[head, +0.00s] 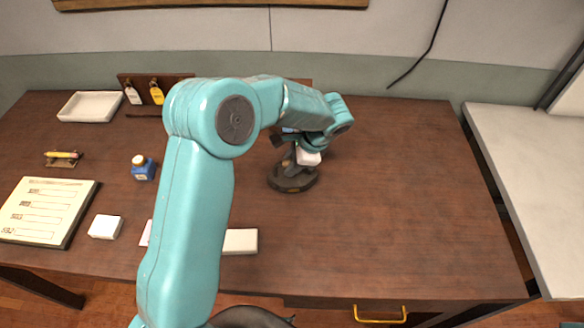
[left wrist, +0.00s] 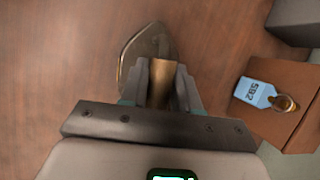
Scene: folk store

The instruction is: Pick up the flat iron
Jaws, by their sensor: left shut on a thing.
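The flat iron (head: 292,183) is a dark, pointed iron on the brown desk, right of the middle of the head view. Its sole plate (left wrist: 138,55) and brown handle (left wrist: 162,80) show in the left wrist view. My left gripper (head: 300,158) is over the iron from above, with its fingers (left wrist: 165,90) on both sides of the handle, shut on it. The iron appears to be at desk level; I cannot tell whether it touches the desk. My left arm hides part of the desk. My right gripper is not in view.
A brown block with a blue key tag (left wrist: 255,93) is close right of the gripper in the left wrist view. On the desk are a white tray (head: 90,107), a tag rack (head: 145,88), an ink bottle (head: 143,168) and a ledger (head: 45,210). The desk's right side is clear.

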